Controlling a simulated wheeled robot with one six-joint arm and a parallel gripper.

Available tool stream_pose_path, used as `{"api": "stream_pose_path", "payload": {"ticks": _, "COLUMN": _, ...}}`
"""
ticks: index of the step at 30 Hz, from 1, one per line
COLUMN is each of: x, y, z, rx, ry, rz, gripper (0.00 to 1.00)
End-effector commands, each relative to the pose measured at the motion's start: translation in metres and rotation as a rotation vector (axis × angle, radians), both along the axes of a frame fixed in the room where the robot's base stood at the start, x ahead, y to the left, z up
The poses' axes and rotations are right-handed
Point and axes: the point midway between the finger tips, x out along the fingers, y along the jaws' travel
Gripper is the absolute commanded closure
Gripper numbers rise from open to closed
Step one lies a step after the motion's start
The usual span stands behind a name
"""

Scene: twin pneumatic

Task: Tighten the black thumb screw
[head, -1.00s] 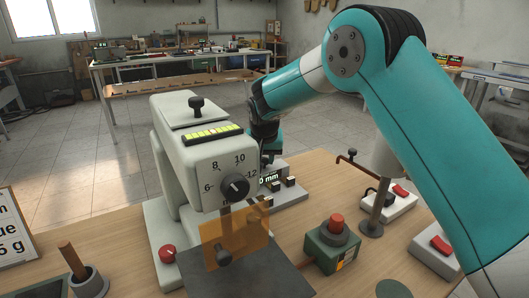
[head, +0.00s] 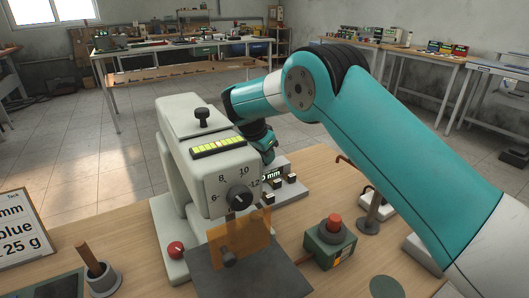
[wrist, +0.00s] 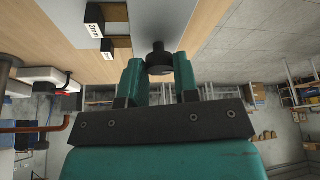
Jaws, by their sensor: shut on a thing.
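The black thumb screw (wrist: 159,60) shows in the wrist view as a short dark round knob at the end of a grey strip. My gripper (wrist: 160,72) is shut on it, with one teal finger on each side of the knob. In the head view my gripper (head: 267,150) is just right of the white machine (head: 180,140), low behind its front. The fingertips and the gripped screw are hidden there. Other black knobs show on the machine: one on top (head: 202,116) and a dial (head: 240,198) on its front.
An orange see-through guard (head: 245,232) hangs below the dial. A green box with a red button (head: 333,224) and a red knob (head: 176,248) stand nearby. A sign (head: 22,228) is at left.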

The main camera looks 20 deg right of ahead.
Motion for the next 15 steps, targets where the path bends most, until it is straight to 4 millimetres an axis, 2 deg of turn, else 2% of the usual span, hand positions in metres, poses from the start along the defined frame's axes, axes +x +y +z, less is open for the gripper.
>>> {"api": "stream_pose_path", "payload": {"ticks": 15, "x": 0.0007, "y": -0.0007, "z": 0.0004, "rx": 0.0, "ry": -0.002, "rz": -0.05, "gripper": 0.95}}
